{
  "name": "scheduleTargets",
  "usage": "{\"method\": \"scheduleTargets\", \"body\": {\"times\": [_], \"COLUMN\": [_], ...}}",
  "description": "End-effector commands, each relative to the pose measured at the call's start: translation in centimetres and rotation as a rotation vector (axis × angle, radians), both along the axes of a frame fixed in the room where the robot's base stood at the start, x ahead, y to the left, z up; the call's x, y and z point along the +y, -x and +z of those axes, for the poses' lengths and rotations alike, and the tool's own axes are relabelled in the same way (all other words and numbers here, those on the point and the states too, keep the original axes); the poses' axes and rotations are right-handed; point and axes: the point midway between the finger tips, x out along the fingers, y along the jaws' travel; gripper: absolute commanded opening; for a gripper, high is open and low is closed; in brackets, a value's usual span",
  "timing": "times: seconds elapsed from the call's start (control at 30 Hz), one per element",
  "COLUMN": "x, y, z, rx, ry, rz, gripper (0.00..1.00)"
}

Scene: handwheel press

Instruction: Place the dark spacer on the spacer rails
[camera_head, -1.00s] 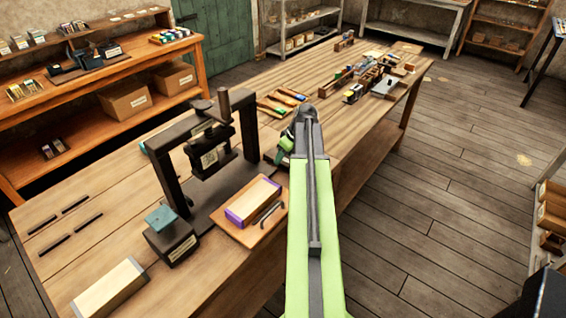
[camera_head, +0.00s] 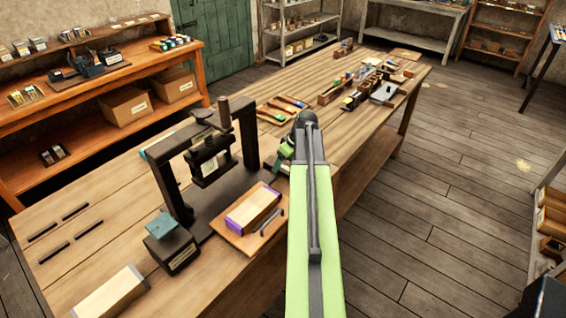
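Several thin dark strips, which look like the spacer rails (camera_head: 57,242), lie flat at the left of the workbench. A dark labelled block with a teal top (camera_head: 171,246) stands at the front left of the press (camera_head: 208,160); I cannot tell whether this is the dark spacer. My green arm reaches up the middle of the picture, with my gripper (camera_head: 284,153) at its far end, above the bench right of the press and far from the strips. The arm partly hides the gripper, so its fingers and anything between them are unclear. A dark patch lies just below it.
A wooden board (camera_head: 222,235) in front of the press carries a pale block with purple ends (camera_head: 252,207) and a dark handle. A pale wooden block (camera_head: 110,294) lies at the front left. Tools and trays fill the bench's far end. Open floor lies to the right.

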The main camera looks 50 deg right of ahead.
Motion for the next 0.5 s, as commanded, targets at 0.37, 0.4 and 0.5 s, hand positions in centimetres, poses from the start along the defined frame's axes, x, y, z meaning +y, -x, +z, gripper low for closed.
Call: {"method": "scheduleTargets", "body": {"times": [0.37,0.4,0.5], "x": [-0.1,-0.2,-0.3], "y": [3.0,3.3,4.0], "z": [8.4,9.1,10.3], "rx": [0.0,0.0,0.0], "ry": [0.0,0.0,0.0], "rz": [-0.001,-0.001,-0.001], "gripper": [0.72,0.72,0.72]}}
